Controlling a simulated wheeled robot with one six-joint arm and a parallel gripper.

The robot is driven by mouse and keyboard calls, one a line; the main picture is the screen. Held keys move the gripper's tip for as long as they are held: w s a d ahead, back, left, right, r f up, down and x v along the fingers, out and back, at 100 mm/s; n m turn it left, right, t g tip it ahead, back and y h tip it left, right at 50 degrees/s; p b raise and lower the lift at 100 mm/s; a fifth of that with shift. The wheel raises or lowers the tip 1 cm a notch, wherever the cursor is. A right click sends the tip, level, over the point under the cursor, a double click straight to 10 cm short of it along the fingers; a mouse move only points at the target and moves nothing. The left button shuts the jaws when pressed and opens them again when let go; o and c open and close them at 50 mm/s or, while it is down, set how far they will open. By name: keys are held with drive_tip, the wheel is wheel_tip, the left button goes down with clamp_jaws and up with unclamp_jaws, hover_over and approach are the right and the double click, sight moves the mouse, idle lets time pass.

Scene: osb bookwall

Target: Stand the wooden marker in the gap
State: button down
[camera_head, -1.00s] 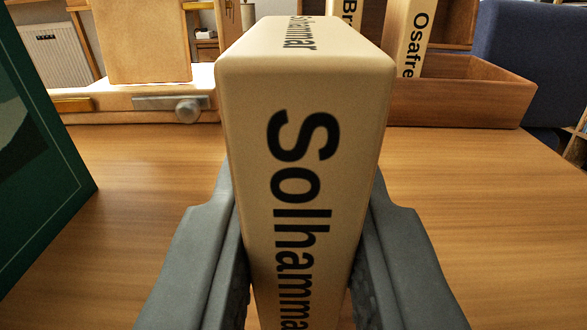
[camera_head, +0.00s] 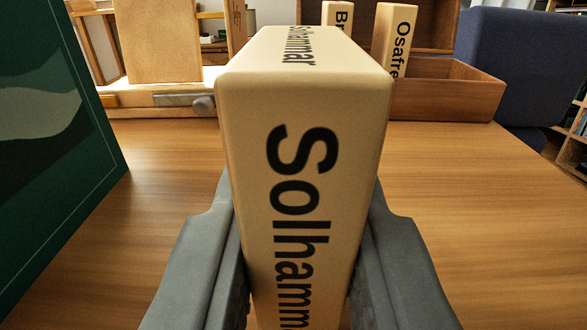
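A pale wooden marker lettered "Solhamma…" (camera_head: 255,150) stands upright between the fingers of my gripper (camera_head: 298,270). The gripper is shut on it, one grey finger on each side. The marker's lower end is out of the picture. Beyond it, a brown wooden box (camera_head: 455,90) stands on the table at the back. Two similar pale markers stand in the box: one lettered "Br…" (camera_head: 338,14), partly hidden by my marker, and one lettered "Osafre…" (camera_head: 395,40) to its right. A space shows between these two; its lower part is hidden.
A large dark green panel (camera_head: 45,190) stands close on the left. A pale wooden stand with a metal latch (camera_head: 185,101) is at the back left. A dark blue upholstered piece (camera_head: 530,65) is at the back right. The wooden tabletop (camera_head: 470,220) is clear on the right.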

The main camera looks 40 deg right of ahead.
drive_tip(key=shift+v, duration=2.6)
drive_tip(key=shift+s, duration=0.1)
